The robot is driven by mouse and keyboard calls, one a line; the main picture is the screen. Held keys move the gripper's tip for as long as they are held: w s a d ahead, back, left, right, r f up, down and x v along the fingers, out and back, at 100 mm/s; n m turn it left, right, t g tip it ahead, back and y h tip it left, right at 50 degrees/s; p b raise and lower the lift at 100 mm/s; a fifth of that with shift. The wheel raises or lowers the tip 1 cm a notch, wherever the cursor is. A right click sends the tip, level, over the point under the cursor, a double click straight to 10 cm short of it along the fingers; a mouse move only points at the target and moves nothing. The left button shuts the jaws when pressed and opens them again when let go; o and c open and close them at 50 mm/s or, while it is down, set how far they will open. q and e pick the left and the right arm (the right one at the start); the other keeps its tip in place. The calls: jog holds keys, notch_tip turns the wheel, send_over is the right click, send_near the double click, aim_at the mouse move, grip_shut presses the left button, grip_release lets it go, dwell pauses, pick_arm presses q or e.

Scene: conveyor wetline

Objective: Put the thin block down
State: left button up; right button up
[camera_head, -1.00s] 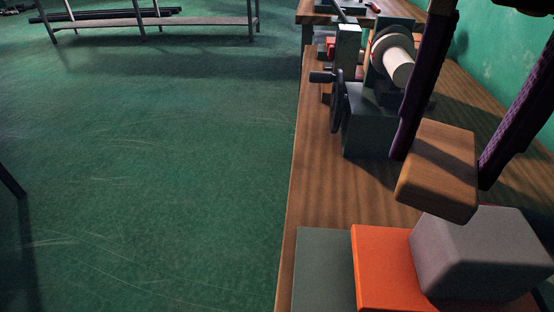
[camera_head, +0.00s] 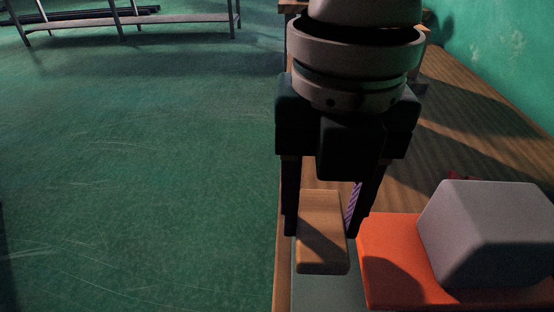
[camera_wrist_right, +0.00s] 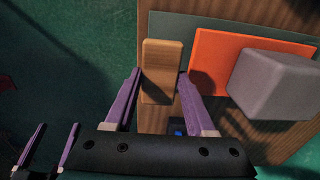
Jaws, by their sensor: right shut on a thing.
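My right gripper (camera_head: 322,228) points down in the head view and is shut on the thin wooden block (camera_head: 322,255). In the right wrist view the block (camera_wrist_right: 160,75) stands out between the purple fingers. It is over the left part of the grey-green mat (camera_head: 340,293), left of the orange mat (camera_head: 385,255). I cannot tell whether the block touches the mat. My left gripper (camera_wrist_right: 60,125) shows at the lower left of the right wrist view, its fingers apart and empty.
A grey block (camera_head: 485,235) sits on the orange mat, to the right of the held block. The wooden bench (camera_head: 470,125) runs back along the green wall. Its left edge is close to the gripper, with green floor (camera_head: 150,170) beyond.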

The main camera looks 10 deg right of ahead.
aim_at(321, 222)
notch_tip(321, 222, down, 7)
jog(key=shift+r+b, duration=0.2)
jog(key=shift+b, duration=0.55)
jog(key=o, duration=1.3)
jog(key=shift+f, duration=0.15)
jog(key=shift+o, duration=0.2)
notch_tip(321, 222, up, 12)
jog(key=p, duration=0.3)
jog(key=shift+r, duration=0.2)
